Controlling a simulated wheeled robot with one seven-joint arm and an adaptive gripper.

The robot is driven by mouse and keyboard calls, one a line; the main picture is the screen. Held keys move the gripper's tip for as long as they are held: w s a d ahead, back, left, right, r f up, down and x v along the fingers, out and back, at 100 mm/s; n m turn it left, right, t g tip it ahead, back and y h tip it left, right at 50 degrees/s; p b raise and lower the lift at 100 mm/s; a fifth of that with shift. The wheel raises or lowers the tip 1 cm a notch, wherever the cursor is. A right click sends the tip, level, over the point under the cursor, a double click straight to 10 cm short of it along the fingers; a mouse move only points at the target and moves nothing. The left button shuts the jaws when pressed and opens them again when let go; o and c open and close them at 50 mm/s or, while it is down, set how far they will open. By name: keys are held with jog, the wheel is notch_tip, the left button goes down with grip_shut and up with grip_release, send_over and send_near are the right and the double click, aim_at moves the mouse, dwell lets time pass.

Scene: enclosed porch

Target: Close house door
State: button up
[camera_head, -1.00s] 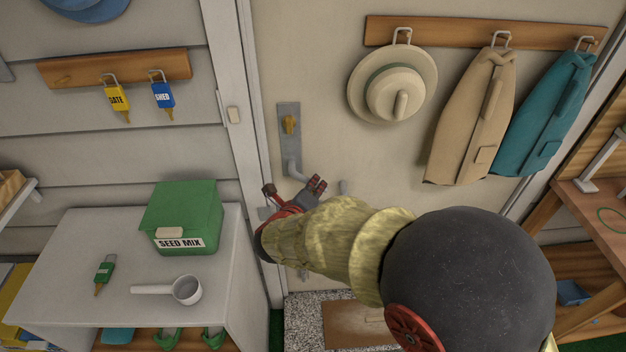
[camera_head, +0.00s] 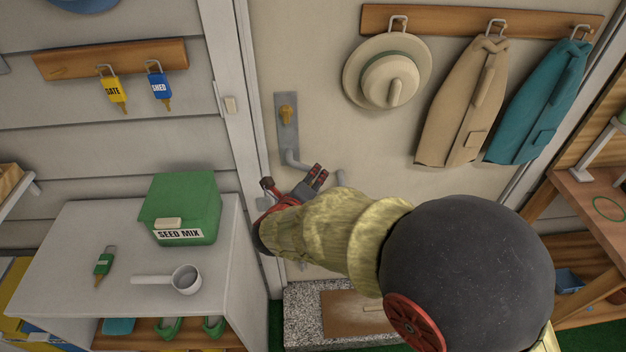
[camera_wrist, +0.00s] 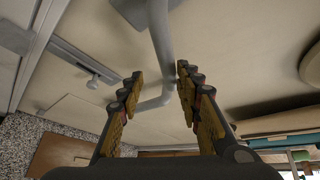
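The house door (camera_head: 330,225) is a pale panel with a coat rail on it. Whether it is fully shut or slightly ajar, I cannot tell. Its grey handle plate (camera_head: 283,133) carries a brass-coloured turn knob (camera_head: 287,114) and a bent grey lever handle (camera_head: 298,162). My gripper (camera_head: 318,175) is at the lever, just below the plate. In the wrist view, my gripper (camera_wrist: 158,80) is open, and the lever (camera_wrist: 158,35) shows between and beyond its fingers. Contact is not clear.
A white shelf unit (camera_head: 100,230) with a green seed box (camera_head: 180,208) and scoop (camera_head: 180,279) stands left of the door. A hat (camera_head: 388,70) and two coats hang on the door. A wooden bench (camera_head: 595,200) is at right. A speckled step (camera_head: 303,312) lies below.

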jog(key=v, duration=1.2)
jog(key=shift+f, duration=0.15)
jog(key=s+a+f+n+g+y, duration=0.1)
jog(key=s+a+f+n+y, duration=0.15)
jog(key=a+n, duration=0.35)
jog(key=s+a+f+n+g+y, duration=0.1)
jog(key=a+f+n+g+y, duration=0.1)
jog(key=a+n+y, duration=0.3)
jog(key=s+a+r+n+g+y, duration=0.1)
jog(key=s+n+g, duration=0.2)
jog(key=s+n, duration=0.25)
jog(key=s+r+n+g+y, duration=0.1)
jog(key=s+n+g+y, duration=0.1)
jog(key=s+n, duration=0.35)
jog(key=s+d+r+n+h+p, duration=0.1)
jog(key=d+r, duration=0.3)
jog(key=d, duration=0.8)
jog(key=s+d+r+n+h, duration=0.2)
jog(key=d+r+h, duration=0.1)
jog(key=d, duration=1)
jog(key=s+d+r+n+h+p, duration=0.1)
jog(key=s+d+r+h, duration=0.1)
jog(key=d, duration=1.1)
notch_tip(320, 180, up, 3)
jog(key=shift+d+f+n+h+p, duration=0.15)
jog(key=shift+d+n+h+p, duration=0.2)
jog(key=shift+h, duration=0.4)
